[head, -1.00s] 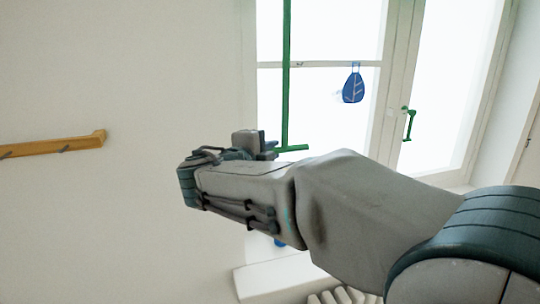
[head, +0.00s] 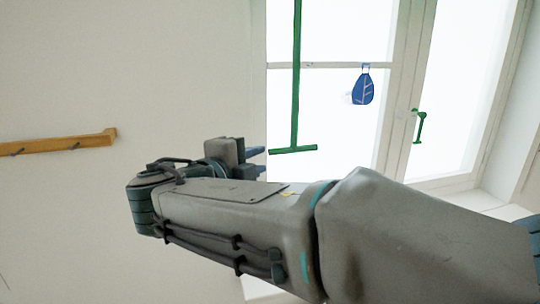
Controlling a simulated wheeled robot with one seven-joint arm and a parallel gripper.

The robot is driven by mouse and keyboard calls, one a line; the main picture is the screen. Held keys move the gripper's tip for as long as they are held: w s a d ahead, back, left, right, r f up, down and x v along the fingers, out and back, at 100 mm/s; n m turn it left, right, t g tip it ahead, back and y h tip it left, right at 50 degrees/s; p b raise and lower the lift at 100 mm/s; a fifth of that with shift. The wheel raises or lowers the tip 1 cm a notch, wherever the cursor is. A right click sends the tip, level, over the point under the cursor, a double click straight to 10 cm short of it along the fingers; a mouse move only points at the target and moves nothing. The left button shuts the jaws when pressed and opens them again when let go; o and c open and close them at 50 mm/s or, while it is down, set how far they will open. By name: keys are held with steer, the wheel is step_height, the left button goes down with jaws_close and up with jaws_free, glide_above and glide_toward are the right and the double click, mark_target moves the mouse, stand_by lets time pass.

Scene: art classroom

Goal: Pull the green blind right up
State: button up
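A green vertical strip (head: 296,80) hangs in front of the left window pane and ends in a short green crossbar (head: 293,150). No spread of green blind cloth shows; the top of the strip is out of view. My gripper (head: 256,160) is just left of and below the crossbar, its dark fingers pointing right. Two fingertips show with a gap between them and nothing visible in it. The gripper looks apart from the crossbar, though depth is hard to judge. My forearm hides what lies below.
A green window handle (head: 419,126) is on the right casement. A wooden peg rail (head: 60,145) is on the left wall. The wall between rail and window is bare.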

steer(key=shift+v, duration=2.25)
